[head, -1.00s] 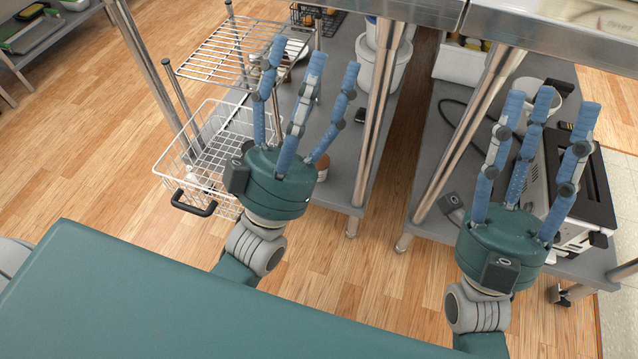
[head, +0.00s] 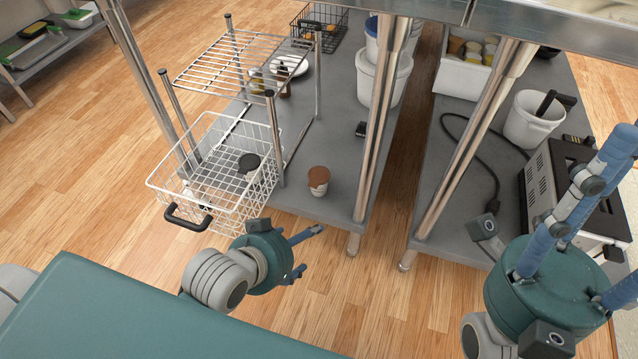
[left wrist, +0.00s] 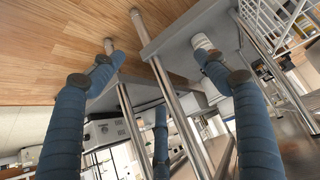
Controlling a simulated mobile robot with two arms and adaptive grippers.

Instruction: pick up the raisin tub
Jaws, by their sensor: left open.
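A small white tub with a brown lid (head: 318,181) stands upright on the grey lower shelf (head: 345,165), near its front edge. In the left wrist view, a white tub (left wrist: 202,42) shows by the shelf's edge, near one fingertip. Another tub with a dark lid (head: 249,163) sits in the white wire basket (head: 215,205); I cannot read either label. My left gripper (head: 308,250) is open and empty, in front of the shelf and apart from the brown-lidded tub. My right gripper (head: 606,215) has its fingers spread at the right edge, partly cut off, and holds nothing visible.
Steel posts (head: 378,130) rise at the shelf's front corners. A wire rack (head: 245,60) stands behind the basket. The right shelf holds a toaster-like appliance (head: 540,185), a white bucket (head: 530,120) and a dark cable (head: 470,150). Wood floor in front is open.

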